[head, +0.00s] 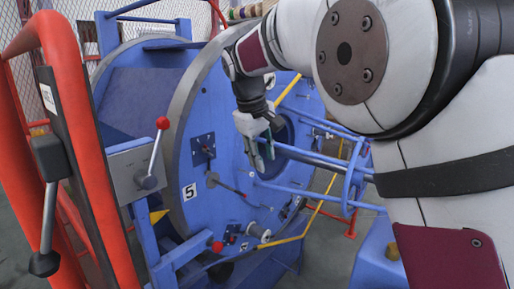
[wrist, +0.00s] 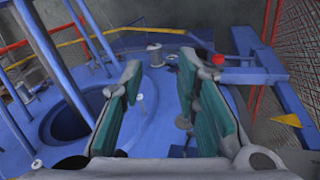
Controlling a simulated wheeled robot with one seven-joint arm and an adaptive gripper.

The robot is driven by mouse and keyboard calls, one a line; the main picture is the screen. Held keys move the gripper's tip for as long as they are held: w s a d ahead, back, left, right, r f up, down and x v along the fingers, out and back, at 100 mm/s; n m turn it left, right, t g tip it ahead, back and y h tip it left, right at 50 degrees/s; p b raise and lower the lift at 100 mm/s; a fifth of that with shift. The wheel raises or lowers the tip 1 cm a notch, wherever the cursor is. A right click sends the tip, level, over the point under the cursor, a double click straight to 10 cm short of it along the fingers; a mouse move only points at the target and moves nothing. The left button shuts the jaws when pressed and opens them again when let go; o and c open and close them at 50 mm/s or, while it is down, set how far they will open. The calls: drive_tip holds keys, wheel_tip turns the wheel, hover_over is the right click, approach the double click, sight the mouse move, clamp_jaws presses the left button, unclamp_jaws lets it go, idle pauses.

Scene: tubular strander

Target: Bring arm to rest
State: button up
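My gripper (head: 262,148) is in front of the blue round plate (head: 222,225) of the strander in the head view, near the dark central opening. In the wrist view my gripper (wrist: 161,100) shows two teal-padded fingers set wide apart, with nothing between them. My white and grey arm reaches in from the right of the head view and hides part of the machine. The gripper looks apart from the plate, though the exact distance is hard to tell.
Blue bars (head: 310,157) stick out beside the gripper. A red-knobbed lever (head: 155,155) stands on a grey box at left. A red tubular frame (head: 95,150) with a black-handled lever (head: 48,215) is at far left. A yellow rail (head: 325,195) runs behind.

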drive_tip(key=s+d+r+m+y+p, duration=0.1)
drive_tip(key=s+d+r+m, duration=0.15)
drive_tip(key=s+d, duration=0.6)
drive_tip(key=s+d+r+m+y+p, duration=0.15)
drive_tip(key=s+d+r, duration=0.35)
drive_tip(key=s, duration=0.6)
drive_tip(key=s+d+f+m, duration=0.2)
drive_tip(key=s+d+f, duration=0.1)
drive_tip(key=s, duration=0.6)
drive_tip(key=s+d+f+m+t, duration=0.1)
drive_tip(key=s+f, duration=0.4)
drive_tip(key=s, duration=0.5)
drive_tip(key=shift+s+d+f+m+p, duration=0.15)
drive_tip(key=shift+s+d+m+p, duration=0.2)
drive_tip(key=shift+d+m, duration=0.45)
drive_tip(key=shift+w+d+h, duration=0.1)
drive_tip(key=shift+h, duration=0.15)
